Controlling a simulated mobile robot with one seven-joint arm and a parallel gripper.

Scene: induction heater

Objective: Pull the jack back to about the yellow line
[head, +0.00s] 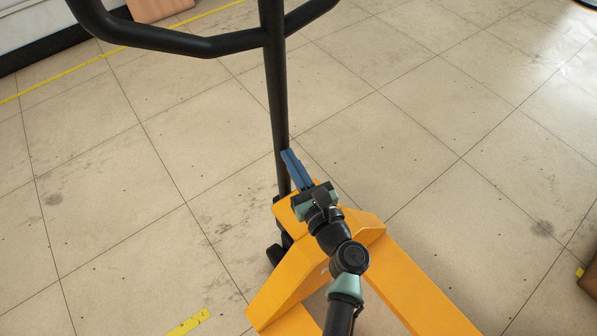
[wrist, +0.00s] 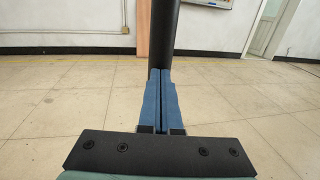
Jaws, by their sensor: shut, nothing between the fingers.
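The jack has an orange body (head: 300,275) with forks toward the bottom of the head view and a tall black handle post (head: 273,80). A wide black loop handle (head: 190,44) tops the post. My gripper (head: 287,153) is over the orange body, its blue fingers shut together and empty. The fingertips are right at the post; I cannot tell whether they touch it. In the wrist view the shut fingers (wrist: 160,74) point at the post (wrist: 163,30), which rises just beyond them. A yellow line (head: 80,67) crosses the floor at upper left.
A short yellow floor mark (head: 188,322) lies left of the jack. A brown board (head: 158,8) leans by the wall (wrist: 60,25). A brown object (head: 588,278) shows at the right edge. The tiled floor around the jack is mostly clear.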

